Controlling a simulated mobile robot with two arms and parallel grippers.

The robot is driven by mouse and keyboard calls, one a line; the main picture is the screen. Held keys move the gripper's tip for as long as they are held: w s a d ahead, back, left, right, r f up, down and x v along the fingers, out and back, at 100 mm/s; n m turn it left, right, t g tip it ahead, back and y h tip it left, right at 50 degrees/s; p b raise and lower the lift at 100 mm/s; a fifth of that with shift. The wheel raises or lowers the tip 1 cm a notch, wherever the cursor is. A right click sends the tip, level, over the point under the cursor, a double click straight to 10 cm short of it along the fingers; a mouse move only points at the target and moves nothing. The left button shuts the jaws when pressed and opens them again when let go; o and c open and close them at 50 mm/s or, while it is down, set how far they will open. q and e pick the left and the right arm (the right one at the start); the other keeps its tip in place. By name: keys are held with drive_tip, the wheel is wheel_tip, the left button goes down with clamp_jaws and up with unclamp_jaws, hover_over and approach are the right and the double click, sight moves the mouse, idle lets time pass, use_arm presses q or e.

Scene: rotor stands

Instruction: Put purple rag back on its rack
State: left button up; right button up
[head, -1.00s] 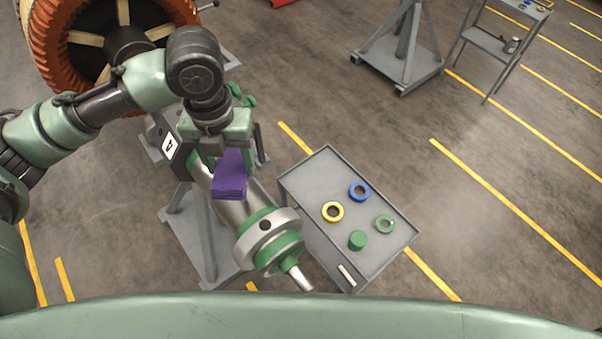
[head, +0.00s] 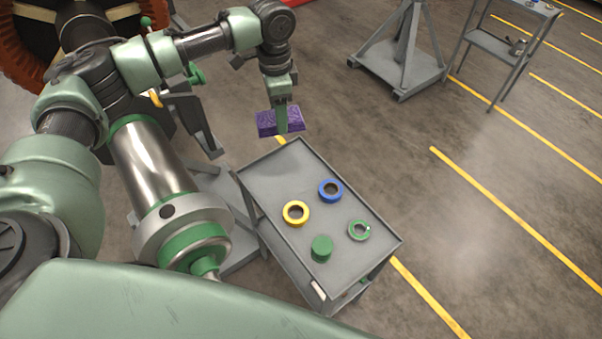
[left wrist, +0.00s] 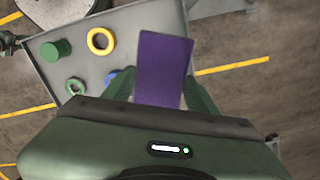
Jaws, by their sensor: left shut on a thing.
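The purple rag (head: 265,122) is a folded flat piece held in my left gripper (head: 282,120), past the far edge of the grey cart. The gripper is shut on it. In the left wrist view the rag (left wrist: 163,65) hangs between the two green fingers (left wrist: 165,95), with the cart beyond it. My right gripper is in neither view. I cannot make out a rack for the rag.
The grey cart (head: 262,178) carries a yellow ring (head: 296,213), a blue ring (head: 331,190), a green ring (head: 359,230) and a green cylinder (head: 321,248). A metal rotor shaft (head: 150,160) on its stand is at left. A grey stand (head: 398,70) and a shelf table (head: 490,42) stand behind. Floor at right is clear.

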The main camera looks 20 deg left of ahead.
use_arm(q)
wheel_tip(320, 180, down, 15)
drive_tip(key=shift+s+a+r+p, duration=0.1)
drive_tip(key=shift+a+r+p, duration=0.05)
drive_tip(key=shift+p, duration=0.65)
drive_tip(key=shift+f, duration=2.4)
drive_tip(key=shift+f, duration=0.1)
drive_tip(key=o, duration=1.3)
